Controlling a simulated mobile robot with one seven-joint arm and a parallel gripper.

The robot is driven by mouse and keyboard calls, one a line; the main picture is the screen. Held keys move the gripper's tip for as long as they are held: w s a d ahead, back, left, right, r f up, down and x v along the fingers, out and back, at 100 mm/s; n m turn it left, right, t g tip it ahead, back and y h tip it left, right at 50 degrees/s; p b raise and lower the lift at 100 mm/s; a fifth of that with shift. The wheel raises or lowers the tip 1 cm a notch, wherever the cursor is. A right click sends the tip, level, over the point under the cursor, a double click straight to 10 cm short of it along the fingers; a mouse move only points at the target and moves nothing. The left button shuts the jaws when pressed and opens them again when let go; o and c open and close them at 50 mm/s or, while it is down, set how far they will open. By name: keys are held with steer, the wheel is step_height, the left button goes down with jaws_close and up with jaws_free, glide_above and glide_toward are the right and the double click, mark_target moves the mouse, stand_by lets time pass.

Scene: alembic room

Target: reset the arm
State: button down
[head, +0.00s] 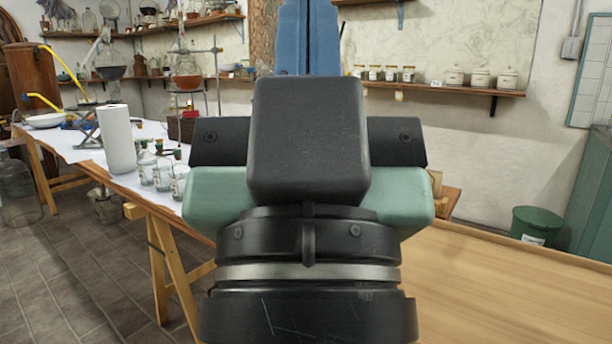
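My gripper (308,140) fills the middle of the head view, seen from behind. Its black housing and a round black wrist with a silver ring stand in front, with green parts and dark blocks out to both sides. A blue upright shape (308,38) rises above the housing to the top edge. I cannot tell whether it is part of my gripper or something beyond it. The fingertips are not clearly visible, and the housing hides what lies straight ahead. I see nothing clearly held.
A bare wooden tabletop (500,290) lies at the lower right. At the left, a trestle table carries a white paper roll (117,139) and several glass jars (162,175). Shelves line the walls. A green bin (536,226) stands at the right. Tiled floor (70,270) is open at the lower left.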

step_height(320, 180, up, 35)
steer(key=p, duration=3.3)
